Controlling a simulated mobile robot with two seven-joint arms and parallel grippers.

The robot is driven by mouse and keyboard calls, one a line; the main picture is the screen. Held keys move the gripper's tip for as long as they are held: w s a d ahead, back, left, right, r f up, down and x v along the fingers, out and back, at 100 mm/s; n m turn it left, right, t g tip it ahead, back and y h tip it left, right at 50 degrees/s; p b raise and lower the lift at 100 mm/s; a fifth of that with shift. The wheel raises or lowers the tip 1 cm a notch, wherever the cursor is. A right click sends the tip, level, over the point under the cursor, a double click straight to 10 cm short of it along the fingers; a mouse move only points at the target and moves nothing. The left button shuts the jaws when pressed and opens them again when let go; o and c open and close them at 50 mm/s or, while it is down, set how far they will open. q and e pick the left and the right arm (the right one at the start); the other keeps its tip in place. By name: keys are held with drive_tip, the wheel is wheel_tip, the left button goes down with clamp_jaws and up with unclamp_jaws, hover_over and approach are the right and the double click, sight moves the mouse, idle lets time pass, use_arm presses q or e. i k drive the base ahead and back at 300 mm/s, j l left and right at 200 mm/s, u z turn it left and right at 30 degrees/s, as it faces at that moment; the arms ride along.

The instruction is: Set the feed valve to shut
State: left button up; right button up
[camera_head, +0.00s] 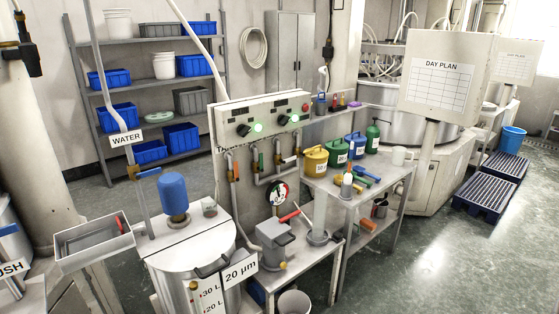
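No valve in view carries a readable feed label, so I cannot tell which one is the feed valve. On the pipework below the grey control panel (262,116) are an orange handle (236,171), upright, and a green handle (261,161), also upright. A red lever (289,216) sticks up at a tilt above a grey box (277,246) on the bench. A blue lever (149,173) sits on the pipe under the WATER sign (126,138). A round gauge (277,194) is between the pipes and the box. Neither of my grippers is in view.
A steel drum (195,268) with a 20 µm sign (240,271) and a blue motor (173,193) stands in front. A grey tray (93,241) juts out at left. A side bench (350,190) holds coloured cans. The floor at right (440,265) is clear.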

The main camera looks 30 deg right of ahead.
sight(261, 169)
drive_tip(key=i+l+z, duration=0.8)
drive_tip(key=i, duration=0.2)
